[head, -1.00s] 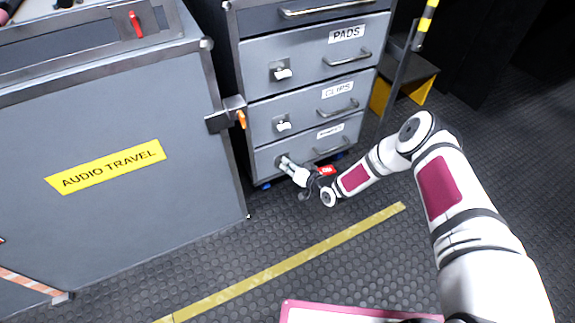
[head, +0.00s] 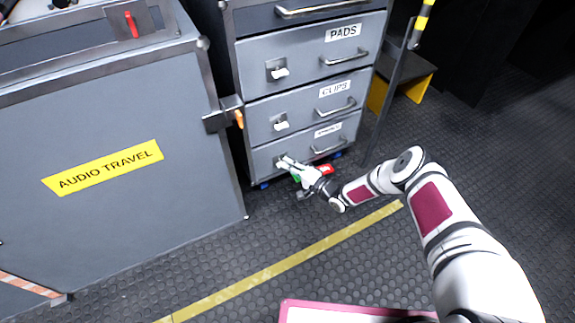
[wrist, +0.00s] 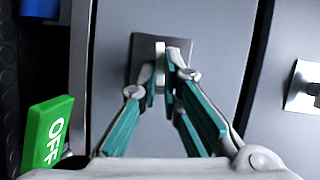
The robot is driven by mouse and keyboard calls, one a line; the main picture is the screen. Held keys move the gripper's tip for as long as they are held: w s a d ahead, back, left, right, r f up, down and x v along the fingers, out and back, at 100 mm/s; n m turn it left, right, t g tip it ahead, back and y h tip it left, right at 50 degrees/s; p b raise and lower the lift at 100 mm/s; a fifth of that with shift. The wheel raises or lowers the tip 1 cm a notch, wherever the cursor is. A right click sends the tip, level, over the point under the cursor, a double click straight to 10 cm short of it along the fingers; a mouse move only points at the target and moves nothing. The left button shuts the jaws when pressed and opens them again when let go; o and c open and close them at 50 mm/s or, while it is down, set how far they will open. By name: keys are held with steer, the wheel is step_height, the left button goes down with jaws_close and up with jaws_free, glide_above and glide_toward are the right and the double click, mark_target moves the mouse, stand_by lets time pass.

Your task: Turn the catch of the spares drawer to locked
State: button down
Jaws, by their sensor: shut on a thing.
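The spares drawer (head: 303,149) is the bottom grey drawer, under the one marked CLIPS; its small label is hard to read. It looks closed. My gripper (head: 284,163) is at the left end of its front, shut on the catch, which it mostly hides in the head view. In the wrist view the catch (wrist: 160,62) is a pale lever before a dark plate (wrist: 140,66). My fingers (wrist: 164,92) close on it from both sides. The lever stands upright in that view; I cannot tell whether this is locked.
The CLIPS drawer (head: 300,108) and PADS drawer (head: 305,60) above have similar catches. A grey AUDIO TRAVEL case (head: 110,130) stands to the left. A green OFF tag (wrist: 47,133) is beside my gripper in the wrist view.

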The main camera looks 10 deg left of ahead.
steer(key=shift+s+a+f+m+y, duration=0.15)
steer(key=shift+f+m+y, duration=0.15)
steer(key=shift+m, duration=0.2)
steer(key=shift+r, duration=0.1)
steer(key=c, duration=1.8)
jaws_free()
steer(key=shift+a, duration=0.1)
steer(key=shift+o, duration=0.2)
steer(key=v, duration=1.2)
